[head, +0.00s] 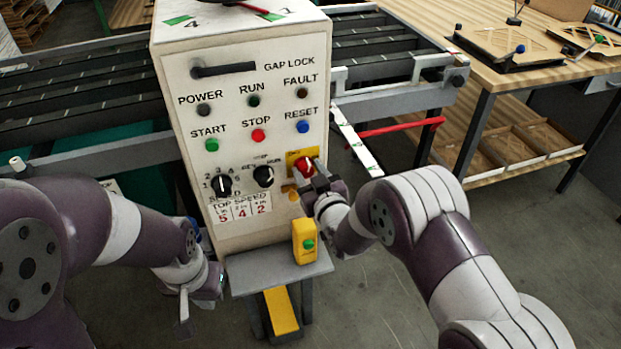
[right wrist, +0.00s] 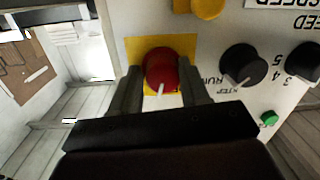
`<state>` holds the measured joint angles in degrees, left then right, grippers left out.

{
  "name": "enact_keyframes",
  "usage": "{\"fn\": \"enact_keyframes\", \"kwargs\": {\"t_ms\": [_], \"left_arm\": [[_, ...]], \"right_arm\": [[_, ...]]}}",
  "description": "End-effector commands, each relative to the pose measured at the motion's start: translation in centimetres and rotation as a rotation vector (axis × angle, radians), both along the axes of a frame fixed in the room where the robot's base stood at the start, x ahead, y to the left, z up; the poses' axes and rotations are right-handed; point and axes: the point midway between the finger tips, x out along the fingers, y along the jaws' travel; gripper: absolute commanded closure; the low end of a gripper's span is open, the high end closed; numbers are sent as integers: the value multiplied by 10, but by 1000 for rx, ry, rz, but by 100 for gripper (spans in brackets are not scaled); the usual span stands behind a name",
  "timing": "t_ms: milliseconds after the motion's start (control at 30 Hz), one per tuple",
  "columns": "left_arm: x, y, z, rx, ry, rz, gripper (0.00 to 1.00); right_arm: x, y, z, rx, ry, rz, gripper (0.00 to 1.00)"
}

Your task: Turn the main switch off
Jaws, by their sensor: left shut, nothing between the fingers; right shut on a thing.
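The main switch is a red knob (head: 303,164) on a yellow plate (head: 292,156) at the lower right of the white control panel (head: 230,80). My right gripper (head: 313,177) is at the knob in the head view. In the right wrist view its two fingers (right wrist: 162,88) stand on either side of the red knob (right wrist: 163,68), shut on it. A white mark on the knob points down in that view. My left gripper (head: 188,318) is shut and empty, low at the left of the panel's base, apart from it.
Black selector knobs (head: 263,176) sit left of the switch; start, stop and reset buttons (head: 258,136) are above. A yellow box with a green button (head: 305,243) stands on a grey shelf (head: 272,270) below. A conveyor (head: 80,90) runs behind; a wooden table (head: 520,75) stands right.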

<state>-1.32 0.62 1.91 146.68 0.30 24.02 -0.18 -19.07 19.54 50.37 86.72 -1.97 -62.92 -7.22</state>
Motion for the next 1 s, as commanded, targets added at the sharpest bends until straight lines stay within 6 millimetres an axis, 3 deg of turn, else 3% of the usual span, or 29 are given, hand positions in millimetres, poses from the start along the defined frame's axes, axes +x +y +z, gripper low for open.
{"fn": "enact_keyframes", "kwargs": {"t_ms": [500,1000], "left_arm": [[0,0,-31,0,0,0,100],[0,0,-42,0,0,0,100]], "right_arm": [[-1,4,-2,-424,-140,7,85],[-2,4,-3,-619,-196,9,85]]}}
